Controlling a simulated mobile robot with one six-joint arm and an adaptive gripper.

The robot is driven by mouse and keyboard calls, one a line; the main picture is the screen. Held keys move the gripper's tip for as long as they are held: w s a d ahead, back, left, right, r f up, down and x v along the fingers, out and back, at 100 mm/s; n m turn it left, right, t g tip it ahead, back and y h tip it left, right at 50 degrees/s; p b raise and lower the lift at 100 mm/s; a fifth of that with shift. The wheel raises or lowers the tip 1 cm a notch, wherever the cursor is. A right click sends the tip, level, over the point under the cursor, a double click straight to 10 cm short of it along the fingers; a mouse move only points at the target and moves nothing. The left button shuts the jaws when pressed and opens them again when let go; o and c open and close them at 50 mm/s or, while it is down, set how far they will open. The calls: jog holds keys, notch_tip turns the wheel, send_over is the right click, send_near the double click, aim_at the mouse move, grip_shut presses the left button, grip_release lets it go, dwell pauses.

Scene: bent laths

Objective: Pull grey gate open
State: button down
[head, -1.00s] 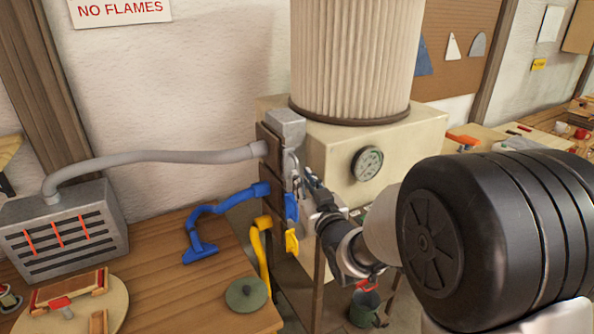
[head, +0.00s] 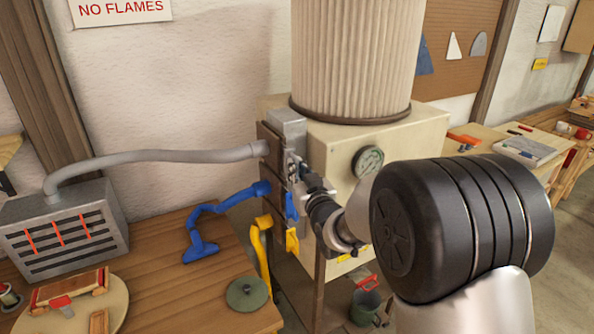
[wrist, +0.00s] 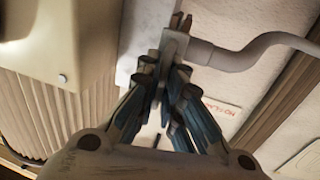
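The grey gate (head: 288,122) sits at the top of the dark upright board, where the grey hose joins. In the wrist view its grey plate (wrist: 174,47) lies just beyond and between the fingertips. My gripper (head: 297,165) is right at the gate from the front right. In the wrist view my gripper (wrist: 166,72) has its two blue-padded fingers apart, with a narrow gap and grey part of the gate between them. Whether a finger touches the gate is hidden.
A blue gate (head: 291,206) and a yellow gate (head: 291,240) sit below on the same board. The grey hose (head: 165,157) runs left to a slotted grey box (head: 60,235). The cream cabinet (head: 410,135) with a gauge stands close on the right. A green bucket (head: 366,305) is below.

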dwell(0.6)
jog(key=d+b+v, duration=0.1)
jog(key=b+v, duration=0.2)
jog(key=v, duration=0.3)
jog(key=shift+d+b, duration=0.3)
jog(key=shift+b, duration=0.05)
jog(key=c, duration=2)
grip_release()
jog(key=shift+s, duration=0.1)
